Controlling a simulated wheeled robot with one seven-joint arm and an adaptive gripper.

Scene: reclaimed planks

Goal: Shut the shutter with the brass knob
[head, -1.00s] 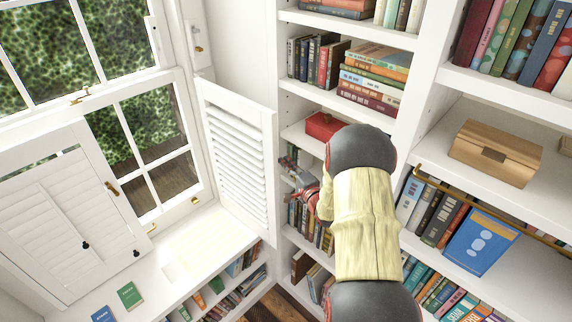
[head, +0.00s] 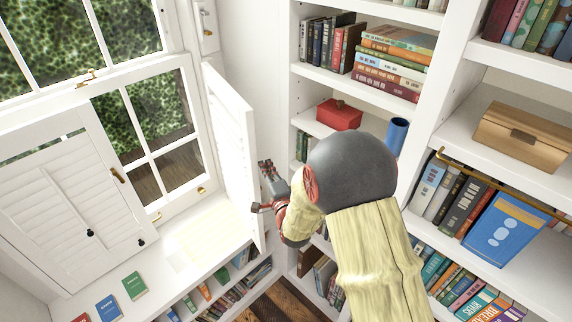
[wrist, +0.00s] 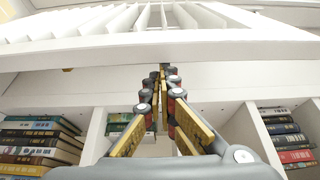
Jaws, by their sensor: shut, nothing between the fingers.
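The open louvred white shutter (head: 232,150) stands out from the right side of the window and shows nearly edge-on. I see no knob on its visible face; its other face is hidden. My gripper (head: 261,188) is shut and empty, at the right of the shutter's free edge, close to it; I cannot tell whether they touch. Another white shutter (head: 70,205) lies across the left window part, with dark knobs (head: 90,232) and a brass fitting (head: 117,174).
Bookshelves stand close on the right, with a red box (head: 340,114), a blue cup (head: 397,135) and a wooden box (head: 522,137). A white sill (head: 195,240) below the window is mostly clear.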

